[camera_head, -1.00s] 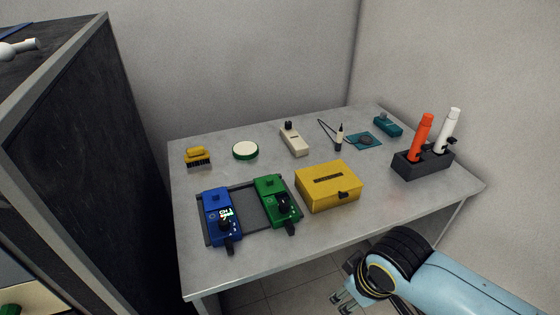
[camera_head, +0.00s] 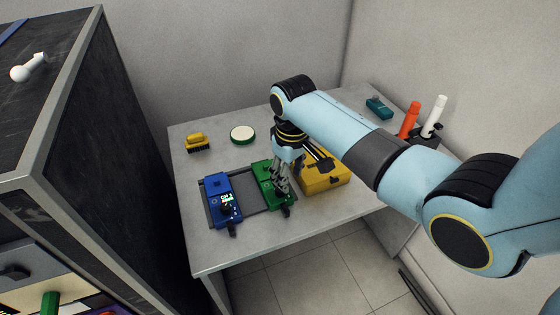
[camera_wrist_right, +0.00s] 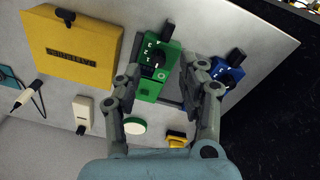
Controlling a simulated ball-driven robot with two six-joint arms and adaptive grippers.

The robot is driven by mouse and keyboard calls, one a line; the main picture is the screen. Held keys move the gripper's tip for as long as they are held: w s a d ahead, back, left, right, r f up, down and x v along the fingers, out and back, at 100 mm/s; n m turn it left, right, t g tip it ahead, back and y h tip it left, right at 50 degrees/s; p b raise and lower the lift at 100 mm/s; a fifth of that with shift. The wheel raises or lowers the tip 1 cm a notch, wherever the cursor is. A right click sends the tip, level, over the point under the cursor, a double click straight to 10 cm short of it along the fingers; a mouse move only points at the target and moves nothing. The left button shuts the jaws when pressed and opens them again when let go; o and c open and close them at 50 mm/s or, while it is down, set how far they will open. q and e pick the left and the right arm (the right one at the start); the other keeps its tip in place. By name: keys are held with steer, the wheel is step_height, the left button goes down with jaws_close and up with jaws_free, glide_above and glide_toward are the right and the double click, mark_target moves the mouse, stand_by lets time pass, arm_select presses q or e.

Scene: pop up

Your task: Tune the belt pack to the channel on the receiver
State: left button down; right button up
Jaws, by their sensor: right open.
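A blue unit (camera_head: 222,200) with a lit display and a black knob sits in the left side of a dark tray (camera_head: 248,195). A green unit (camera_head: 264,173) sits in the tray's right side. I cannot tell which one is the belt pack. My right gripper (camera_head: 282,187) is open above the green unit and hides part of it. In the right wrist view, the green unit (camera_wrist_right: 150,88) with its black knob shows between the open fingers (camera_wrist_right: 162,75). The blue unit (camera_wrist_right: 229,74) lies beyond the finger on the right. My left gripper is out of view.
A yellow box (camera_head: 330,180) stands right of the green unit. A yellow brush (camera_head: 196,142) and a round white-topped green tin (camera_head: 243,134) lie behind the tray. Orange (camera_head: 409,120) and white (camera_head: 434,117) microphones stand at the right. My right arm crosses the table.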

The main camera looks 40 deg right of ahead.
glide_toward(280, 192)
steer(key=shift+w+d+f+g, duration=0.1)
steer(key=shift+w+d+g, duration=0.15)
steer(key=shift+w, duration=0.15)
steer(key=shift+w+d+f+g, duration=0.15)
steer(key=shift+w+d, duration=0.05)
steer(key=shift+w, duration=0.25)
step_height(280, 192, down, 9)
steer(key=b, duration=1)
steer(key=shift+s+f+b, duration=0.1)
steer(key=shift+f+b, duration=0.05)
steer(key=shift+b, duration=0.15)
steer(key=shift+c, duration=0.7)
steer(key=shift+r, duration=0.25)
steer(key=c, duration=0.5)
steer(key=m, duration=1.9)
steer(key=shift+m, duration=0.3)
steer(key=m, duration=1.1)
steer(key=shift+m, duration=0.4)
steer(key=o, duration=0.9)
steer(key=shift+c, duration=0.2)
